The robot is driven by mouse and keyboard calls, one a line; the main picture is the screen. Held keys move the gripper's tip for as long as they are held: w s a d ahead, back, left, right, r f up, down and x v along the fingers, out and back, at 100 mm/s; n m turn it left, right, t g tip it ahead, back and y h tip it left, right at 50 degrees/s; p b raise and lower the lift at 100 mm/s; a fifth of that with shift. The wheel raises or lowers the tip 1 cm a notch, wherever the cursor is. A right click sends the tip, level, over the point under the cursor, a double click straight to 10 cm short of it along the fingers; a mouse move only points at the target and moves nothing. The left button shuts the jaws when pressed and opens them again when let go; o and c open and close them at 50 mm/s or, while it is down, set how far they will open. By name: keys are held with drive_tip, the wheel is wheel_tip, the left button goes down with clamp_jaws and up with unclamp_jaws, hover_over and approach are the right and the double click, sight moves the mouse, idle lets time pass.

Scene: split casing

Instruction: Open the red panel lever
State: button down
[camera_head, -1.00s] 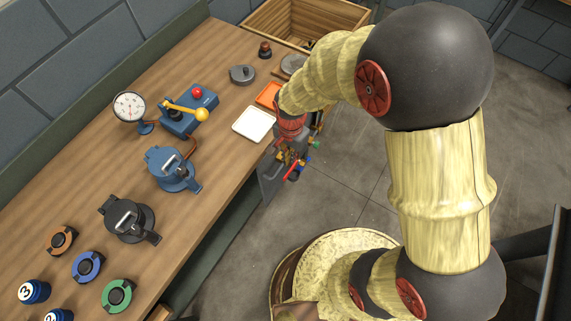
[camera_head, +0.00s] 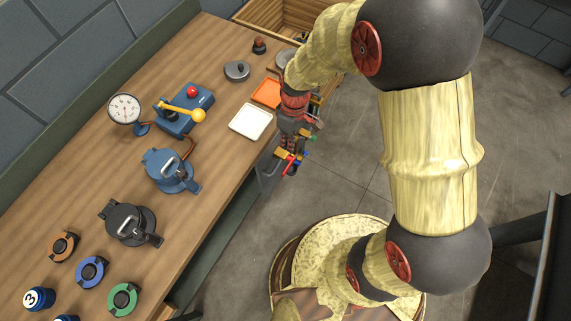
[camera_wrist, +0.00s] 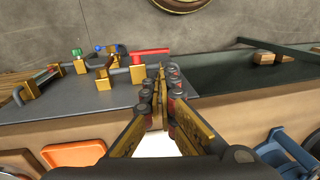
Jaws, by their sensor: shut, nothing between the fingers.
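The red panel lever (camera_head: 290,165) is on a panel at the table's front edge, below my gripper in the head view. In the wrist view the red lever (camera_wrist: 150,51) is a bent bar on a brass mount, lying roughly crosswise just beyond and slightly left of my fingertips. My gripper (camera_wrist: 160,82) is shut and empty, pointing at the grey panel (camera_wrist: 110,97). In the head view my gripper (camera_head: 293,135) partly covers the panel. I cannot tell whether the fingertips touch the lever.
Other panel fittings with green (camera_wrist: 77,52) and blue (camera_wrist: 100,48) knobs stand left of the red lever. An orange tray (camera_head: 267,93) and a white tray (camera_head: 250,122) lie on the table near my gripper. A blue lidded casing (camera_head: 170,168) stands further left. Floor beside the table is clear.

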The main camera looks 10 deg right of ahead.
sight(285, 172)
drive_tip(key=shift+n, duration=0.3)
drive_tip(key=f+b, duration=0.1)
drive_tip(key=f, duration=0.3)
drive_tip(key=s+f+b, duration=0.1)
drive_tip(key=f, duration=0.4)
drive_tip(key=a+f+b, duration=0.1)
drive_tip(key=f, duration=0.3)
drive_tip(key=shift+s+f+b, duration=0.15)
drive_tip(key=shift+f+b, duration=0.15)
drive_tip(key=shift+b, duration=0.1)
drive_tip(key=shift+f, duration=0.2)
drive_tip(key=shift+s+a+f+b, duration=0.15)
drive_tip(key=shift+f+b, duration=0.2)
drive_tip(key=shift+f, duration=0.05)
drive_tip(key=shift+s+a+f+b, duration=0.1)
drive_tip(key=shift+s+f+b, duration=0.05)
drive_tip(key=shift+f+b, duration=0.2)
drive_tip(key=shift+s+f, duration=0.15)
drive_tip(key=shift+s, duration=0.1)
